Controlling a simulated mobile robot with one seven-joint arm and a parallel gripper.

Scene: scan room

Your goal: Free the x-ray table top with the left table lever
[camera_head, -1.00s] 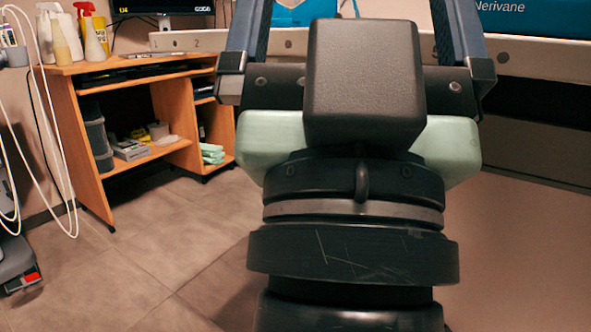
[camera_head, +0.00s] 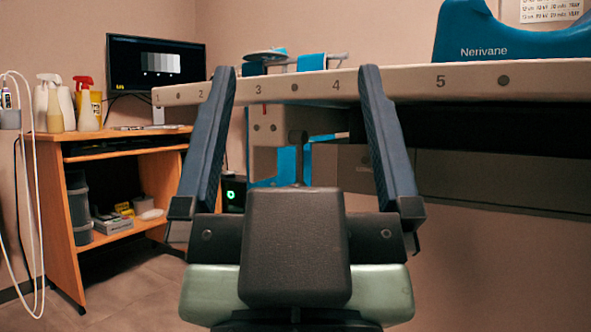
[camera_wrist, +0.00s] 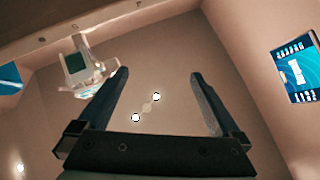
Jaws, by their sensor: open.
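The x-ray table top (camera_head: 460,84) shows in the head view as a long pale rail with numbers along its edge, running across the upper half. A thin dark upright rod with a thicker head (camera_head: 298,150), probably the left table lever, shows below the rail, between my fingers in the picture. Its lower end is hidden behind my wrist block. My gripper (camera_head: 296,70) is open and empty, its two dark blue fingers pointing up and overlapping the rail in the picture. The wrist view shows the gripper (camera_wrist: 159,74) with nothing between the fingers; I cannot make out the lever there.
A wooden desk (camera_head: 110,145) with spray bottles (camera_head: 87,103) and a monitor (camera_head: 157,67) stands at the left. A blue support marked Nerivane (camera_head: 510,40) rests on the table top at the right. Grey floor is free before the desk.

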